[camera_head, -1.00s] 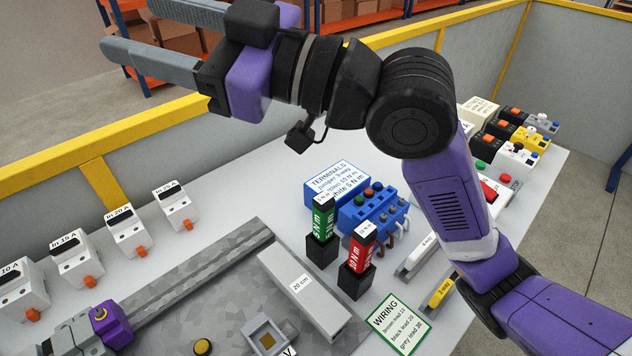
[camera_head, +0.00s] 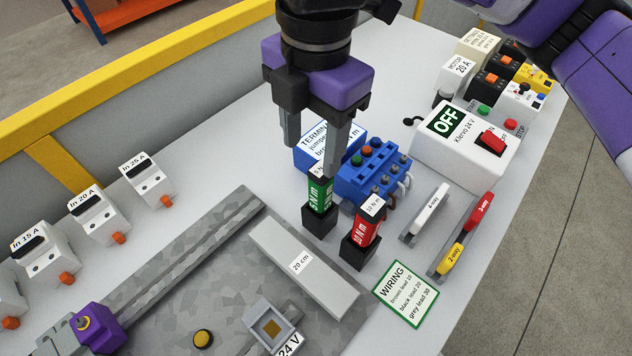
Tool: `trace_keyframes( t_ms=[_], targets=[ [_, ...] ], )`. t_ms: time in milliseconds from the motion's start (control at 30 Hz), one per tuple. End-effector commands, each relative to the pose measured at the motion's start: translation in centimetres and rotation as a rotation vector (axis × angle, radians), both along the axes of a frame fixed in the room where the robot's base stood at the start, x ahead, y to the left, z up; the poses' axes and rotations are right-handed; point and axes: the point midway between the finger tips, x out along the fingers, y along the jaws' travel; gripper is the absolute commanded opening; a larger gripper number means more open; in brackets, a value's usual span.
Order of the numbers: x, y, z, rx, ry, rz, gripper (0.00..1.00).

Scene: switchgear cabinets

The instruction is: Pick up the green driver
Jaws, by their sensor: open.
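The green driver (camera_head: 320,193) stands upright in a black holder (camera_head: 320,220) near the middle of the table. It has a green body with white lettering and a pale top label. My gripper (camera_head: 312,160) points down just above it, fingers apart and empty. The fingertips are close to the driver's top, one to its upper left and one to its upper right. I cannot tell whether they touch it. A red driver (camera_head: 367,222) stands in its own black holder (camera_head: 357,252) close by at the lower right.
A blue terminal block (camera_head: 370,180) stands close behind the drivers. A terminals sign (camera_head: 310,150) is partly hidden by my gripper. A grey 20 cm bar (camera_head: 305,268) lies in front. A white OFF power box (camera_head: 462,145) is at right. A wiring card (camera_head: 405,293) lies at front right.

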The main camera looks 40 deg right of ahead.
Motion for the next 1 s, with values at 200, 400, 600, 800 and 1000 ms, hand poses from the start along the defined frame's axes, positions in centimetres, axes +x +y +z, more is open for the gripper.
trace_keyframes(
  t_ms=[200,400,600,800,1000],
  targets=[
    [-0.5,-1.0,-0.9,-0.042,0.019,0.027,0.55],
    [-0.5,-1.0,-2.9,-0.039,0.018,0.025,0.55],
    [-0.8,-1.1,-5.5,-0.039,0.018,0.026,0.55],
    [-0.7,-1.0,-7.6,-0.038,0.016,0.025,0.55],
    [-0.7,-1.0,-7.8,-0.038,0.015,0.026,0.55]
  ],
)
